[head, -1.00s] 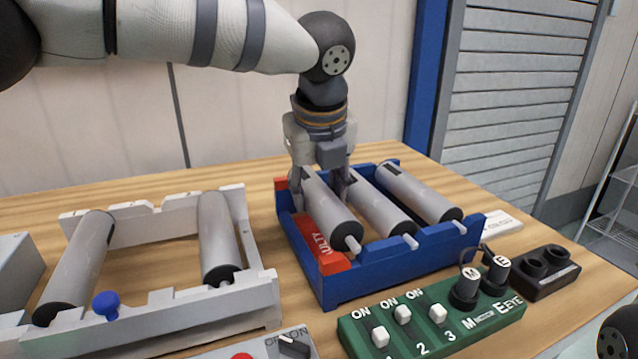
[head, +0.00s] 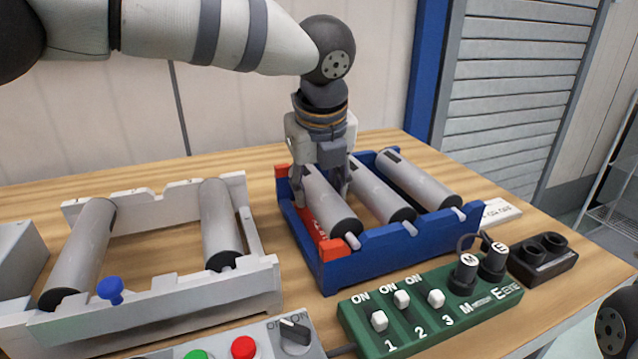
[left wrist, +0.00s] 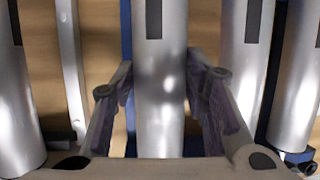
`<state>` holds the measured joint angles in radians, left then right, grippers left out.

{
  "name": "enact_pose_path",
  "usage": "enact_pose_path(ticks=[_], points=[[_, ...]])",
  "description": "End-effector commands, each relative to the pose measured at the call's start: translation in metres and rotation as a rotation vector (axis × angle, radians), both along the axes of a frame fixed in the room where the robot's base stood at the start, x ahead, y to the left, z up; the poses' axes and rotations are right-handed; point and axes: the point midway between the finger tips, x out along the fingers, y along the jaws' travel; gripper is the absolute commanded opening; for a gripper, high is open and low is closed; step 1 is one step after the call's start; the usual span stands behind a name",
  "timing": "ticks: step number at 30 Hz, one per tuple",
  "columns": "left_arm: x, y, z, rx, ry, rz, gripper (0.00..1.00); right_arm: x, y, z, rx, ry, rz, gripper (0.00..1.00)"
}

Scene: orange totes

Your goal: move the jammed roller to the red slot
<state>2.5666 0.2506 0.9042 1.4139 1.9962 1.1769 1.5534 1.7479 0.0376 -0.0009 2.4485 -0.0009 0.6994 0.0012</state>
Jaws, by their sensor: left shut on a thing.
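My left gripper (head: 322,192) is shut on a grey roller (head: 328,203) with black ends, at the left side of the blue rack (head: 385,255). The same roller (left wrist: 160,95) runs between the two fingers in the left wrist view. The red slot (head: 331,250), with its red label partly hidden, is at the rack's left end, just left of the held roller's near end. I cannot tell whether that roller touches the rack. My right gripper is not in view.
Two more rollers (head: 375,192) (head: 418,180) lie in the rack to the right. A white frame (head: 160,300) with two rollers and a blue knob (head: 110,290) stands left. A green switch box (head: 430,315) and a button box (head: 270,345) are in front.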

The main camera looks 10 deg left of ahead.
Motion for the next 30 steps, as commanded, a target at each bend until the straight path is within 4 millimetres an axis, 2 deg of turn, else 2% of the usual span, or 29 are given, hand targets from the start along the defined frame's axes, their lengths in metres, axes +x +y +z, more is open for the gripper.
enact_pose_path(ticks=[17, 18, 20, 21, 30], points=[[0.0006, -0.0001, -0.0032, -0.001, -0.004, -0.001, 0.0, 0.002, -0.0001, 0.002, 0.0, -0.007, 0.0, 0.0], [0.0005, -0.0001, -0.0034, -0.001, -0.004, -0.001, 0.48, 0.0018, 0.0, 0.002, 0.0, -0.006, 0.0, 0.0], [0.0005, -0.0002, -0.0037, 0.0, -0.004, 0.0, 0.61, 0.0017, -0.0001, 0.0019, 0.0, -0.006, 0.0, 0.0], [0.0005, -0.0001, -0.0038, 0.0, -0.004, 0.0, 0.64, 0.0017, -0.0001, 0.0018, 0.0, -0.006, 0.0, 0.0], [-0.0006, -0.0002, -0.0027, 0.0, 0.0, 0.0, 0.64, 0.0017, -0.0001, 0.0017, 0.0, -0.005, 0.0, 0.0]])
